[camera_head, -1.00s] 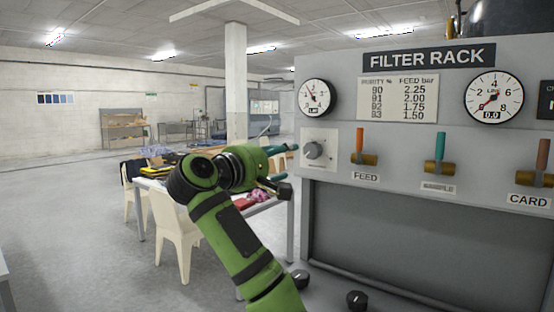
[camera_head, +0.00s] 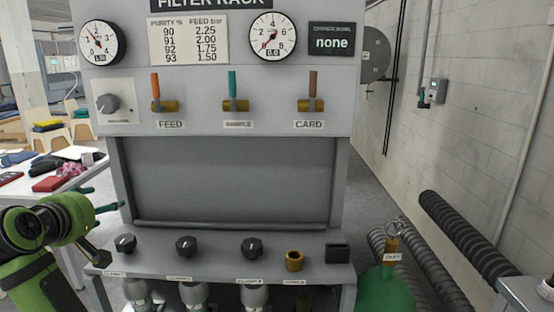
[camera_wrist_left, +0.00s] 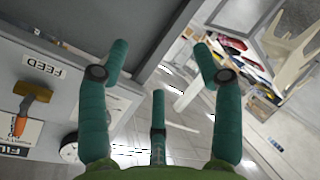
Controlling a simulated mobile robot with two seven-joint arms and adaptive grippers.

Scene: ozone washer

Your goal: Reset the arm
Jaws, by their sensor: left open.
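My left arm (camera_head: 30,285), green with dark joints, comes in at the lower left of the head view. My left gripper (camera_head: 97,215) is beside the left edge of the filter rack (camera_head: 210,102), with no object between its fingers. In the left wrist view the teal fingers of the gripper (camera_wrist_left: 161,62) are spread wide apart and empty. Part of the rack front with the FEED label (camera_wrist_left: 42,65) shows there at the left, upside down. My right gripper is in neither view.
The rack has three valve levers, a round knob (camera_head: 107,104) and a lower shelf with black knobs (camera_head: 186,246). A table (camera_head: 18,188) with folded items stands at the left. A green cylinder (camera_head: 385,291) and dark ribbed hoses (camera_head: 452,230) are at the lower right.

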